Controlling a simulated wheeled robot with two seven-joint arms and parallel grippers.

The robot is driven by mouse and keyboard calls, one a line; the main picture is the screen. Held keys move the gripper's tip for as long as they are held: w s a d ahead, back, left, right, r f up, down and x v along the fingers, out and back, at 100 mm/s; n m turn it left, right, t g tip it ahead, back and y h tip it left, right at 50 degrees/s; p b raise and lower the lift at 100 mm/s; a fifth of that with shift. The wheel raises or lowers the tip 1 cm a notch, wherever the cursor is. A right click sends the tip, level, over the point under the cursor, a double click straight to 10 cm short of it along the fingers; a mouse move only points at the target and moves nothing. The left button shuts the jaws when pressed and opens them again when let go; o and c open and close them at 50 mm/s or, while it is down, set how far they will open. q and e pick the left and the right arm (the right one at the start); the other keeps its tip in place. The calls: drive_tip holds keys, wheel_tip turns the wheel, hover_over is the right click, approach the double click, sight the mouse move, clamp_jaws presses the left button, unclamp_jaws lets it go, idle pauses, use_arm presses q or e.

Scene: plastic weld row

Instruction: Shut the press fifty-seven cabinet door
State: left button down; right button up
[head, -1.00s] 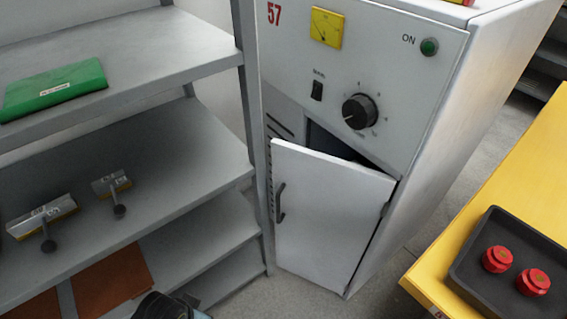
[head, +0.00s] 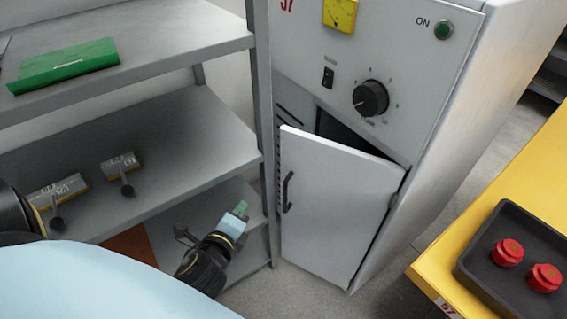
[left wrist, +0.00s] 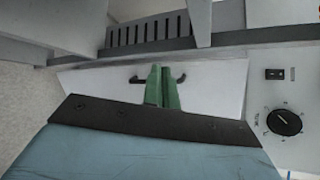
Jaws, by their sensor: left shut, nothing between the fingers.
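The white cabinet door (head: 335,205) of press 57 (head: 300,65) stands ajar, hinged on its right side, with a dark gap along its top. Its black handle (head: 288,191) is near the left edge. My left gripper (head: 240,209) is shut and empty, to the left of the door and apart from it in the head view. In the left wrist view its green fingers (left wrist: 162,86) point at the door (left wrist: 210,85) and hide the middle of the handle (left wrist: 181,78); I cannot tell any contact there. My right gripper is not in view.
A grey shelf rack (head: 262,130) stands close on the left, with a green folder (head: 65,66) and metal tools (head: 122,168). A yellow table (head: 470,215) at right bears a black tray (head: 467,268) with red knobs (head: 507,252). Grey floor lies between.

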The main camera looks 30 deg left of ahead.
use_arm(q)
wheel_tip(320, 180, up, 6)
drive_tip(key=d+m+t+h, duration=0.3)
drive_tip(key=m+t, duration=0.1)
drive_tip(key=m, duration=1.2)
approach(288, 153)
drive_tip(key=shift+h, duration=0.3)
drive_tip(key=w, duration=0.3)
drive_tip(key=w+p, duration=0.1)
drive_tip(key=w, duration=0.1)
drive_tip(key=shift+w+a, duration=0.3)
drive_tip(key=shift+w+f, duration=0.1)
drive_tip(key=shift+w, duration=0.5)
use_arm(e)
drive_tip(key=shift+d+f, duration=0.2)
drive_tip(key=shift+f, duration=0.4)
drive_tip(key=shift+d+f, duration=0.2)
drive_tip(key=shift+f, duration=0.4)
use_arm(q)
drive_tip(key=shift+a, duration=0.1)
